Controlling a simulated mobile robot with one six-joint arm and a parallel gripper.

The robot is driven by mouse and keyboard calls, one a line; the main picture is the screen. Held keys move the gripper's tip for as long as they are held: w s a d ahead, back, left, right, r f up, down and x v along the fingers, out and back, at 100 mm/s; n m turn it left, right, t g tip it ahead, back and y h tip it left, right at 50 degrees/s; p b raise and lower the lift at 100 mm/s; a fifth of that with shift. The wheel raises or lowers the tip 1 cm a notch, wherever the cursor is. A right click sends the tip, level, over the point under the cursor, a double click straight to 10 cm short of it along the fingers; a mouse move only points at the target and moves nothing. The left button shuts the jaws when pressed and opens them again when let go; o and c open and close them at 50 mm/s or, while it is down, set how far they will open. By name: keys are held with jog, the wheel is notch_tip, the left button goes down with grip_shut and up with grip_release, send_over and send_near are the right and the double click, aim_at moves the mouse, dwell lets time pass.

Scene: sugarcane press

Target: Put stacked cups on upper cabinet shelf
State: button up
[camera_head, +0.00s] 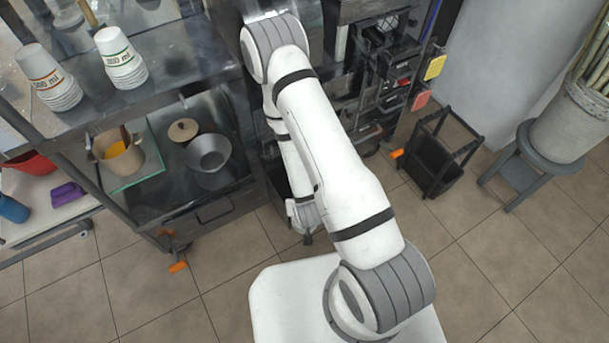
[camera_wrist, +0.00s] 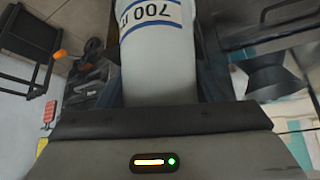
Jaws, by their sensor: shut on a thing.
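My gripper (camera_wrist: 160,92) is shut on a white cup stack (camera_wrist: 158,50) with blue bands and a "700 ml" mark, in the wrist view. The print is upside down in that picture. In the head view my arm hides the held stack. Two other stacks, the 500 ml cups (camera_head: 47,77) with red print and the 300 ml cups (camera_head: 120,58) with green print, stand upside down on the upper cabinet shelf (camera_head: 170,75) at left. My gripper is low, to the right of the cabinet and below that shelf.
The lower shelf holds a beaker with orange liquid (camera_head: 118,152), a lid (camera_head: 183,130) and a grey bowl (camera_head: 208,152). The upper shelf's right part looks clear.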

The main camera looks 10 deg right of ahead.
jog(key=shift+s+f, duration=0.25)
jog(key=shift+s, duration=0.1)
jog(key=shift+w+f+b, duration=0.15)
jog(key=shift+b, duration=0.2)
jog(key=w+d+f+b, duration=0.1)
jog(key=w+f+b, duration=0.2)
jog(key=w+b, duration=1.3)
jog(key=shift+w+d+f, duration=0.15)
jog(key=shift+w+d, duration=0.2)
jog(key=shift+w, duration=0.35)
jog(key=shift+f, duration=0.2)
jog(key=o, duration=1.3)
jog(key=shift+r, duration=0.1)
